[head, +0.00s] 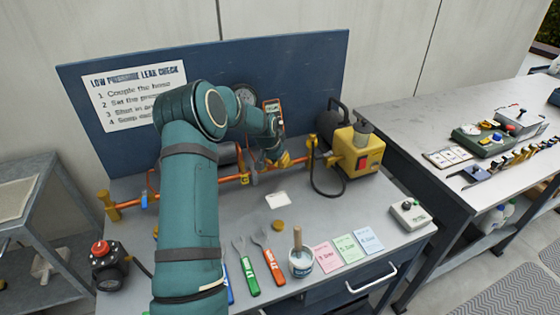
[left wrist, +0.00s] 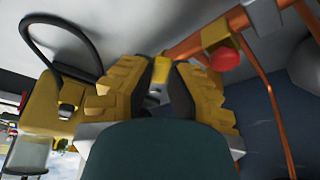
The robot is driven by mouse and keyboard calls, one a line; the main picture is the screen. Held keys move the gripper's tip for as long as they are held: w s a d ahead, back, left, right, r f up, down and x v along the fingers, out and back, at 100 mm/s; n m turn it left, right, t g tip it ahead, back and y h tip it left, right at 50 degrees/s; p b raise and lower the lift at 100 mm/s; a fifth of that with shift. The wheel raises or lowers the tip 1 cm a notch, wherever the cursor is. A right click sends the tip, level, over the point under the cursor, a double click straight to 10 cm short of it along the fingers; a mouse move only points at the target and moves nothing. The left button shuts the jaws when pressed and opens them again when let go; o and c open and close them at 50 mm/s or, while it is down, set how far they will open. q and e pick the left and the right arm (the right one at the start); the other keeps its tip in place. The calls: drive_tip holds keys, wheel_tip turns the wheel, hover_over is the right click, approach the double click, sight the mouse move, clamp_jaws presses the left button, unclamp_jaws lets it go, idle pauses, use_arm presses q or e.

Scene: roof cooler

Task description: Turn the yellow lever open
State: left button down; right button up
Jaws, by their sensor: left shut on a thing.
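The yellow lever (left wrist: 160,72) shows in the left wrist view between my two finger pads. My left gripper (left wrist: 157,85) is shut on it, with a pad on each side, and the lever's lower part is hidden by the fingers. In the head view my left gripper (head: 284,160) is at the copper-orange pipe (head: 180,188) on the bench, just left of the yellow pump. There the arm and gripper hide the lever, so its angle is hard to tell. My right gripper is in neither view.
The yellow pump (head: 357,152) with a black hose stands close right of the gripper. A red knob (left wrist: 225,58) sits near the fingers. Tools, a brush pot (head: 301,262) and coloured cards (head: 346,248) lie along the bench front. A blue panel (head: 300,70) stands behind.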

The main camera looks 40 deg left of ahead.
use_arm(q)
drive_tip(key=shift+a+m+h, duration=0.4)
drive_tip(key=shift+a+m, duration=0.3)
drive_tip(key=shift+m, duration=0.5)
drive_tip(key=shift+w+a+f+m+g+h, duration=0.15)
drive_tip(key=shift+a+m+h, duration=0.15)
drive_tip(key=shift+m, duration=0.5)
drive_tip(key=shift+a+r+m+g+h, duration=0.15)
drive_tip(key=shift+a+m+h, duration=0.15)
drive_tip(key=shift+m, duration=0.5)
drive_tip(key=shift+f, duration=0.1)
drive_tip(key=c, duration=0.9)
unclamp_jaws()
